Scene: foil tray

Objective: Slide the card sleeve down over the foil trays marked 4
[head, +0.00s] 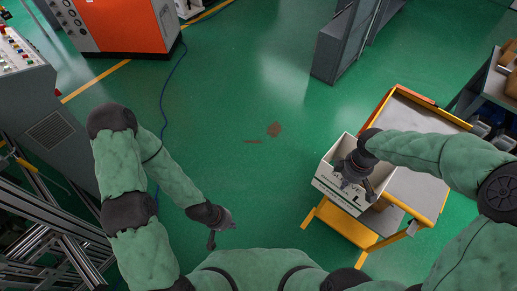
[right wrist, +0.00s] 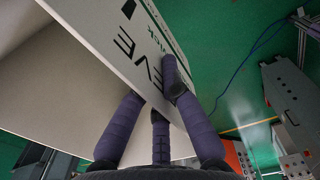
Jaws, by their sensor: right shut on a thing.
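The card sleeve (head: 334,190) is a white open box shape with dark lettering on its near side, at the left end of the yellow cart. My right gripper (head: 352,182) is over its opening and shut on one wall. In the right wrist view the fingers straddle the lettered panel of the sleeve (right wrist: 118,48), one on its printed face, others behind it. My left gripper (head: 222,236) is empty, with fingers spread, above open floor well left of the sleeve. No foil trays marked 4 can be made out; the sleeve and my right arm cover that spot.
The yellow-framed cart (head: 412,191) has a bare grey top right of the sleeve, partly under my right arm. A grey cabinet (head: 344,45) stands behind, and an orange machine (head: 128,28) at upper left.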

